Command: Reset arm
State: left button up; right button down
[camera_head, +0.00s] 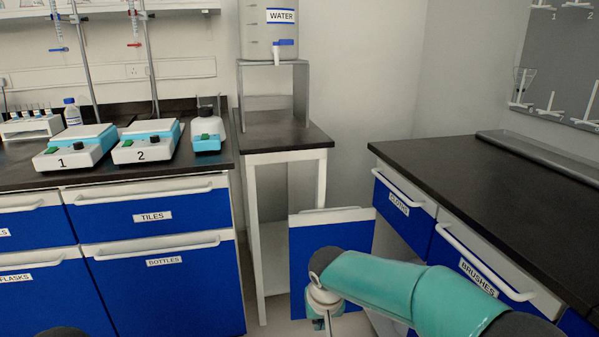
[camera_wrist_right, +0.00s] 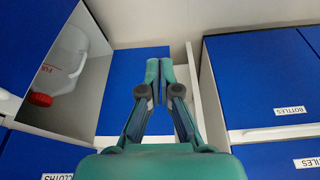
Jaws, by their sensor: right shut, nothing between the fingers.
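My right arm (camera_head: 410,290) reaches in from the lower right of the head view, in front of the cabinets. My right gripper (camera_head: 322,322) hangs at its end, partly cut off by the bottom edge. In the right wrist view the right gripper (camera_wrist_right: 159,68) has its two teal fingers together with nothing between them. It is near an opened blue door (camera_head: 305,245); I cannot tell whether they touch. My left gripper is not in view; only a dark rounded shape shows at the bottom left.
A cabinet compartment in the wrist view holds a white jug (camera_wrist_right: 65,65) with a red cap. Drawers labelled CLOTHS (camera_head: 398,204) and BRUSHES (camera_head: 478,275) stand right. Hotplates 1 (camera_head: 75,150) and 2 (camera_head: 147,142) stand on the left bench. The right worktop (camera_head: 460,180) is clear.

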jog(key=s+d+f+m+g, duration=0.1)
jog(key=s+d+f+g, duration=0.2)
jog(key=f, duration=0.4)
jog(key=s+d+f+m+y, duration=0.1)
jog(key=s+d+f, duration=0.2)
jog(key=s+f, duration=0.3)
jog(key=s+d+f+g, duration=0.2)
jog(key=s+d+f, duration=0.15)
jog(key=f, duration=0.35)
jog(key=s+a+f+m+y, duration=0.15)
jog(key=s+f, duration=0.25)
jog(key=s, duration=0.5)
jog(key=s+a+f+m+y, duration=0.15)
jog(key=s+f, duration=0.25)
jog(key=s, duration=0.5)
jog(key=w+d+r+n+t+p, duration=0.1)
jog(key=w+r+t+p, duration=0.1)
jog(key=r+p, duration=2.9)
jog(key=shift+w+r+n, duration=0.35)
jog(key=shift+w+n, duration=0.05)
jog(key=shift+w, duration=0.1)
jog(key=shift+d, duration=0.1)
